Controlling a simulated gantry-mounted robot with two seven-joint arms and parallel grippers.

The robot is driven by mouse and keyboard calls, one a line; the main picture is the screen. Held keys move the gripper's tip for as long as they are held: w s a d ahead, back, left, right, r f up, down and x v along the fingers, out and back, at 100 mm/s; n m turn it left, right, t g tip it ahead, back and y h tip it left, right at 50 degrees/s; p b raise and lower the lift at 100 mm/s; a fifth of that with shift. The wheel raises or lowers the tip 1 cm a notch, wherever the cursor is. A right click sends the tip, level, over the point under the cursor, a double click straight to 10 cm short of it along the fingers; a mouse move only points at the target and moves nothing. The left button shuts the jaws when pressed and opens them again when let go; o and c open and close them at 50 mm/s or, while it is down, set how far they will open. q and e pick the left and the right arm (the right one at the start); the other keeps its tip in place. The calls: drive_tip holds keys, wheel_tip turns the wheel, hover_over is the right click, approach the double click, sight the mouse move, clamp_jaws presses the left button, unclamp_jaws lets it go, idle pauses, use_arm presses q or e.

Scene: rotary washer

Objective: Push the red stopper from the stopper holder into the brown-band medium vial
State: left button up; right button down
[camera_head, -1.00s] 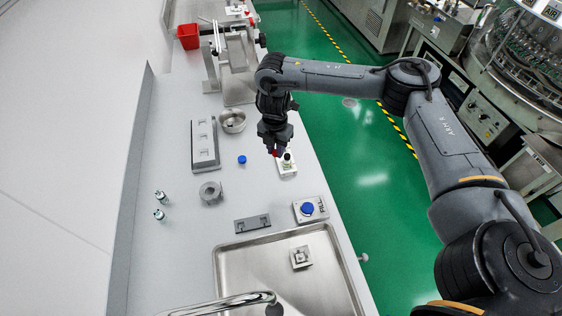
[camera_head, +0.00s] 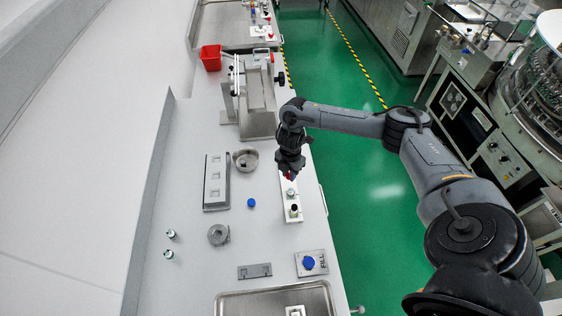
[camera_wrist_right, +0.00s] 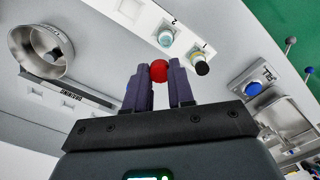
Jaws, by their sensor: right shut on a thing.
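My right gripper (camera_head: 289,176) hangs over the far end of a narrow white rack (camera_head: 291,216). In the right wrist view my right gripper (camera_wrist_right: 160,74) is shut on the small round red stopper (camera_wrist_right: 159,71). The rack holds a dark-topped vial (camera_head: 294,210) at spot 1, which in the wrist view has a yellowish band below its black top (camera_wrist_right: 202,68). A pale teal-topped vial (camera_wrist_right: 166,37) stands at spot 2, apart from the stopper. I cannot make out a brown band for certain or identify the stopper holder. My left gripper is out of view.
Two small vials (camera_head: 170,244) stand farther left. A blue-button box (camera_head: 310,263) and sink (camera_head: 232,306) are nearer.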

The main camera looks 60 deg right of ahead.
drive_tip(key=shift+s+f, duration=0.15)
drive_tip(key=shift+s, duration=0.25)
drive_tip(key=shift+s+f, duration=0.15)
drive_tip(key=shift+f, duration=0.1)
wheel_tip(320, 180, down, 4)
drive_tip(key=b, duration=0.4)
drive_tip(key=shift+f+b, duration=0.7)
drive_tip(key=shift+f, duration=0.35)
drive_tip(key=shift+r, duration=0.2)
drive_tip(key=shift+r+p, duration=0.2)
drive_tip(key=shift+p, duration=0.3)
